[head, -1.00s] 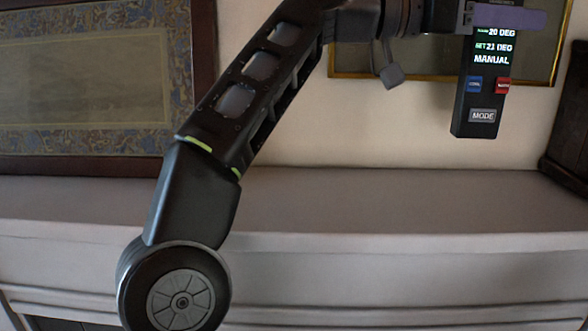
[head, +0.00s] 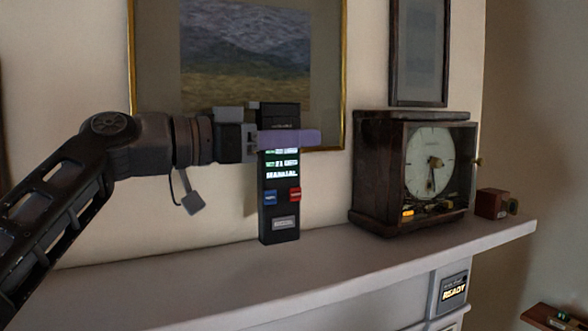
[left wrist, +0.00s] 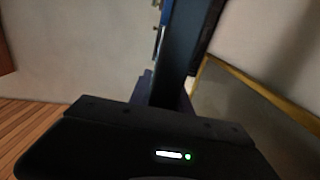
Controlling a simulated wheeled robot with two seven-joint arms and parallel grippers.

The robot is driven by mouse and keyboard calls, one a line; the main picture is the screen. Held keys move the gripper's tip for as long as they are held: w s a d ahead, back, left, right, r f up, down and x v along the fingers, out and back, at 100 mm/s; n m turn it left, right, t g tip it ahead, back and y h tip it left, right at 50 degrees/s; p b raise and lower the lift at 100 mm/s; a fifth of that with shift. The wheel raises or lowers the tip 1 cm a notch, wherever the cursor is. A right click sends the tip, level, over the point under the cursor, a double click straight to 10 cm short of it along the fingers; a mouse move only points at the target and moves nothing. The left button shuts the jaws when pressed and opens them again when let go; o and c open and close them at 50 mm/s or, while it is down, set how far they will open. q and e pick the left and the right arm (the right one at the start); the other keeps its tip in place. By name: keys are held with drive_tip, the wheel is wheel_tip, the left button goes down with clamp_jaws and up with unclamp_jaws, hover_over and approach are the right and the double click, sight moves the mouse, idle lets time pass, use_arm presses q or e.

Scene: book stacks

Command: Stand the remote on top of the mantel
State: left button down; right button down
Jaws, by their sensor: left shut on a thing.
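The remote (head: 280,212) is black and upright, with a lit display, a blue and a red button and a grey button. My left gripper (head: 290,139) comes in from the left and is shut around its upper part. The remote's lower end is at or just above the top of the pale mantel (head: 330,262); I cannot tell whether it touches. In the left wrist view the remote (left wrist: 178,65) shows as a dark bar running up from the gripper (left wrist: 170,95). My right gripper is in neither view.
A dark wooden clock (head: 375,180) stands on the mantel right of the remote, with a small reddish-brown box (head: 492,204) near the right end. A gold-framed picture (head: 344,70) hangs behind. The mantel left of the remote is clear.

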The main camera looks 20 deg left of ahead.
sight(297, 167)
use_arm(q)
drive_tip(key=shift+f, duration=0.1)
drive_tip(key=shift+f, duration=2)
drive_tip(key=shift+f+b, duration=0.1)
drive_tip(key=shift+b, duration=0.25)
drive_tip(key=c, duration=1.2)
unclamp_jaws()
